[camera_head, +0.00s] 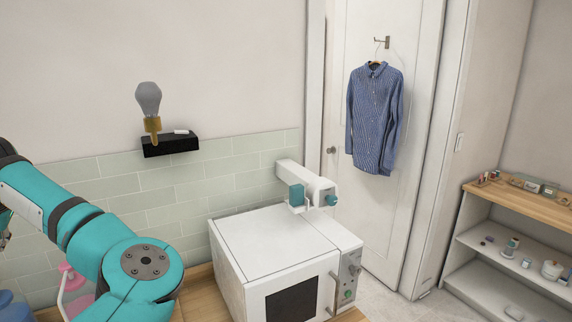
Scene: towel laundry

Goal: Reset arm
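My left arm, teal with dark bands, comes in from the left and bends at a large round joint in the lower left. Its gripper is not seen; only a small dark part shows at the left edge, and I cannot tell what it is. My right arm and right gripper are not in view.
A white microwave-like appliance (265,245) stands on a wooden counter (194,295) right of my arm. A white-and-teal fixture (310,190) is behind it. A pink bottle (72,283) is partly hidden by my arm. A blue shirt (375,118) hangs on the door; shelves (500,240) stand right.

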